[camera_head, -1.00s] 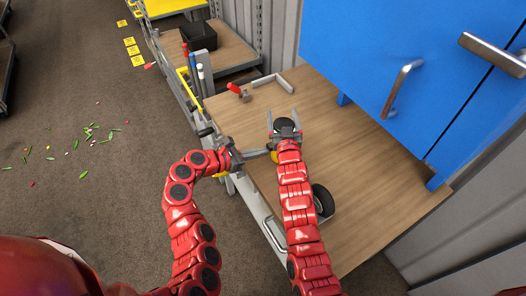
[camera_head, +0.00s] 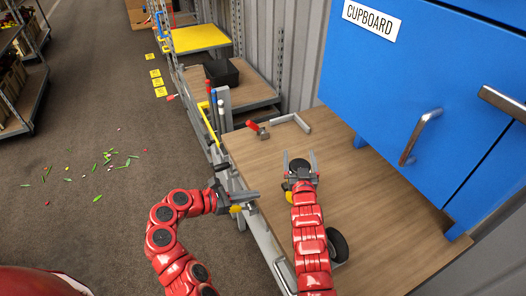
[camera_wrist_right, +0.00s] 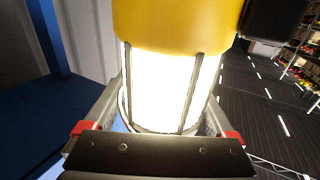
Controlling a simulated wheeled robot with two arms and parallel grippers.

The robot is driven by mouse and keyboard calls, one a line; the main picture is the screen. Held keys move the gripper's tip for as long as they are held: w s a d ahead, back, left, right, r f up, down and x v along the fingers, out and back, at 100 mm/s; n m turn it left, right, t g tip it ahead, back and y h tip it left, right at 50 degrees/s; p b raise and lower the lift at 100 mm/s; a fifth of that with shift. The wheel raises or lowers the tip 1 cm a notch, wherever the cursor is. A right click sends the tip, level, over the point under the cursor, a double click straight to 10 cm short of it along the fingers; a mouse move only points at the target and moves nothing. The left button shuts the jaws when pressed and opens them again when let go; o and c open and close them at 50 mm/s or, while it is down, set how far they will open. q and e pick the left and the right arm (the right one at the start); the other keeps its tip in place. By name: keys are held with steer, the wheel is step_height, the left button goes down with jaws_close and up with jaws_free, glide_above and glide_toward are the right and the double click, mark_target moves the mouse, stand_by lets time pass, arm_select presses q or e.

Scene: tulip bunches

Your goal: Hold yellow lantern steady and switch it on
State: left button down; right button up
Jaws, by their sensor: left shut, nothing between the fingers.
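The yellow lantern (camera_wrist_right: 178,28) fills the right wrist view. Its top part is yellow and its caged body below glows bright white, so it is lit. My right gripper (camera_wrist_right: 160,112) has one finger on each side of the glowing body and is shut on it. In the head view my right gripper (camera_head: 300,160) is over the wooden tabletop, with a dark round part between its fingers; little of the lantern can be made out there. My left gripper (camera_head: 257,195) is shut and empty, a short gap to the left of the right one, at the table's left edge.
The wooden tabletop (camera_head: 365,200) carries a red-handled clamp (camera_head: 257,131) and a grey bracket (camera_head: 290,121) at the back. A blue cupboard (camera_head: 420,60) stands close on the right. A black wheel (camera_head: 338,245) lies beside my right forearm. Floor at left has scattered small litter.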

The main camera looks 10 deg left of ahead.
steer(key=shift+o, duration=0.5)
